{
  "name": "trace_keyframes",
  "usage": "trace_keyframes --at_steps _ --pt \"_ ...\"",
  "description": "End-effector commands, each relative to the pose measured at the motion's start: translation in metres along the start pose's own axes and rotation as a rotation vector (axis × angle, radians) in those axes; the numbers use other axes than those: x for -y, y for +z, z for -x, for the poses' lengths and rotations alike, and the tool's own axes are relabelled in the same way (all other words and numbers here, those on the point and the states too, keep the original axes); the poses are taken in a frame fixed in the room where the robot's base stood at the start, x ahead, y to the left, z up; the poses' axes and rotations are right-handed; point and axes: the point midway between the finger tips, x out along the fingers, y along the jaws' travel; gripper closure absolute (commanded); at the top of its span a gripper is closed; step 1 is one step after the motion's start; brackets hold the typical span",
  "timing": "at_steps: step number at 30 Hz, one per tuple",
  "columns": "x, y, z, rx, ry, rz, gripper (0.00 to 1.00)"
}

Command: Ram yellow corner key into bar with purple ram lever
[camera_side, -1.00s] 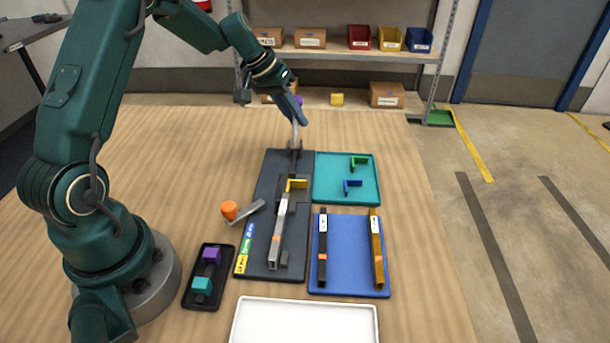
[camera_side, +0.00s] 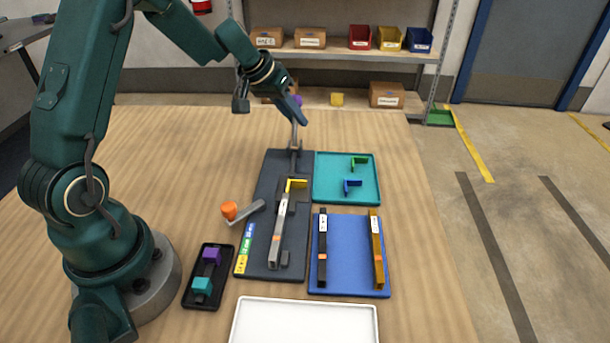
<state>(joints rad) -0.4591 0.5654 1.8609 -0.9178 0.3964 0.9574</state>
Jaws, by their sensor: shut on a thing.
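The yellow corner key (camera_side: 298,183) sits at the far end of the grey bar (camera_side: 278,230), touching or partly in it; I cannot tell how deep. The bar lies lengthwise on the dark fixture plate (camera_side: 262,205). The ram lever (camera_side: 294,134) stands nearly upright at the plate's far end, behind the key. Its purple knob (camera_side: 298,101) shows only partly beside my gripper (camera_side: 297,114). My gripper is shut on the lever's upper end, and its fingers hide most of the grip.
An orange-knobbed clamp handle (camera_side: 230,210) sticks out left of the plate. A teal tray (camera_side: 330,190) holds green and blue keys. A blue tray (camera_side: 347,255) holds two bars. A black holder (camera_side: 214,257) has purple and teal blocks. A white tray (camera_side: 300,300) is empty.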

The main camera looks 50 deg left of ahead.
Motion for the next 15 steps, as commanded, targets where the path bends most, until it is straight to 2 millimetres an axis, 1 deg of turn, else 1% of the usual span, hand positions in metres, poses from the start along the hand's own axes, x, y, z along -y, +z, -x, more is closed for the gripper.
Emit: trace_keyframes --at_steps 1,6,7,8,9,15 --pt "-0.0021 -0.0060 0.0031 -0.017 0.003 -0.004 1.00" --pt "-0.0019 -0.0058 0.0032 -0.016 0.003 -0.003 1.00" --pt "-0.0019 -0.0058 0.0032 -0.016 0.003 -0.003 0.74" --pt "-0.0017 -0.0058 0.0032 -0.016 0.003 -0.003 0.62" --pt "-0.0015 -0.0054 0.0031 -0.015 0.003 -0.002 0.55" --pt "-0.0007 -0.0033 0.0020 -0.009 0.002 0.000 0.55"
